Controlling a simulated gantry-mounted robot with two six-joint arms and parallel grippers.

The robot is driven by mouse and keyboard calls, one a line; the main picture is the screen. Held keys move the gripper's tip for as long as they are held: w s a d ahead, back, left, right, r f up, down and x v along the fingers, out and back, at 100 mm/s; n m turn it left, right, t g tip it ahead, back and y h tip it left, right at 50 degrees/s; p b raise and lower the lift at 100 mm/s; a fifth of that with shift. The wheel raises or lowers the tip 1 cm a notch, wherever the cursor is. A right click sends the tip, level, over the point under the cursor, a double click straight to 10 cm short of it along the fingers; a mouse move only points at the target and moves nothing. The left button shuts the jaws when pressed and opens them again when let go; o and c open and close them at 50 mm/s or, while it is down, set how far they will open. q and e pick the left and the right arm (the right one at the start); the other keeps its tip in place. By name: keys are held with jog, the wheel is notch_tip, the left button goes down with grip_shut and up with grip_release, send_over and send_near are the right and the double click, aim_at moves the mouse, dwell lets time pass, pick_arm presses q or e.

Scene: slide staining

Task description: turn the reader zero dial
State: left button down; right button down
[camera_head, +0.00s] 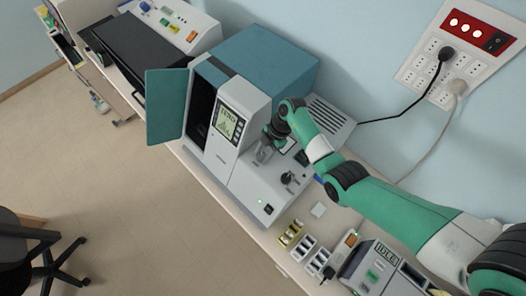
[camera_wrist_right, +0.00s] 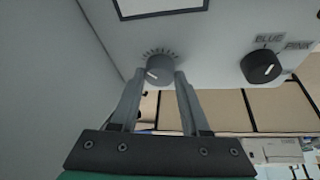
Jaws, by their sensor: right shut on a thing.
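The reader is a pale grey machine (camera_head: 246,184) with a teal top and an open teal door, in the head view. Its zero dial (camera_wrist_right: 159,66) is a round grey knob with a white pointer line and tick marks around it, in the wrist view. The pointer tilts toward lower left in that picture. My right gripper (camera_wrist_right: 159,78) is shut on the dial, one finger on each side; in the head view the gripper (camera_head: 264,153) is at the reader's front panel and largely covers the dial. My left gripper is not in view.
A black knob (camera_wrist_right: 262,66) marked BLUE and PINK sits right of the dial. The reader's screen (camera_head: 226,124) shows a curve. Small slide racks (camera_head: 291,233) and a device reading IDLE (camera_head: 380,268) stand nearby on the bench. A wall socket panel (camera_head: 452,48) has cables.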

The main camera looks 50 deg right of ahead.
jog(key=shift+n, duration=0.3)
jog(key=shift+c, duration=1.9)
grip_release()
